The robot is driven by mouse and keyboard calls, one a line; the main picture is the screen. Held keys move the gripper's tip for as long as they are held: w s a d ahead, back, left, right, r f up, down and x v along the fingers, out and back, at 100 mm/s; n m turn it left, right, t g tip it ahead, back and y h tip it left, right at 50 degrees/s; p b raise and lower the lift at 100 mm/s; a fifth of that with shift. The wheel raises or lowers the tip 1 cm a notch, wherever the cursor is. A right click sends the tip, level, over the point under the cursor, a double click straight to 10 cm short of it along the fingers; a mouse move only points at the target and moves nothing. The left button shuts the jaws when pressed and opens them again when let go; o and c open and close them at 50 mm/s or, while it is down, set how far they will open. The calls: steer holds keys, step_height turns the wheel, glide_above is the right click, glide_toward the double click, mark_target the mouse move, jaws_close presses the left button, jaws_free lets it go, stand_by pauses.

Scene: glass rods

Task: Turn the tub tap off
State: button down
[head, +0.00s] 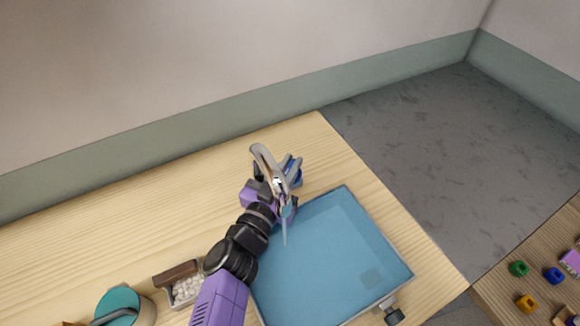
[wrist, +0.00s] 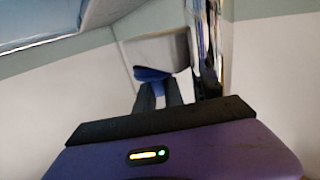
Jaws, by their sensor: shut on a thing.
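The tub (head: 340,250) is a wide, shallow blue basin set at the right end of the wooden counter. The tap (head: 262,158) is a grey curved spout at its far left corner. A thin pale stream (head: 285,232) shows below the spout, over the tub. My gripper is behind the spout, partly hidden by it in the head view. In the wrist view my gripper (wrist: 160,90) has its dark fingers shut on a blue piece (wrist: 150,74), which looks like the tap's handle. Blue also shows beside the spout in the head view (head: 295,176).
A small tray of white pebbles (head: 187,289) and a teal-topped pot (head: 118,308) stand near my arm at the lower left. A dark knob (head: 394,316) sits at the tub's near right side. Coloured rings lie on another table (head: 500,300) at right.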

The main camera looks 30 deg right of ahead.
steer(key=shift+f, duration=0.1)
stand_by(0.3)
steer(key=c, duration=1.4)
jaws_free()
steer(key=shift+c, duration=0.2)
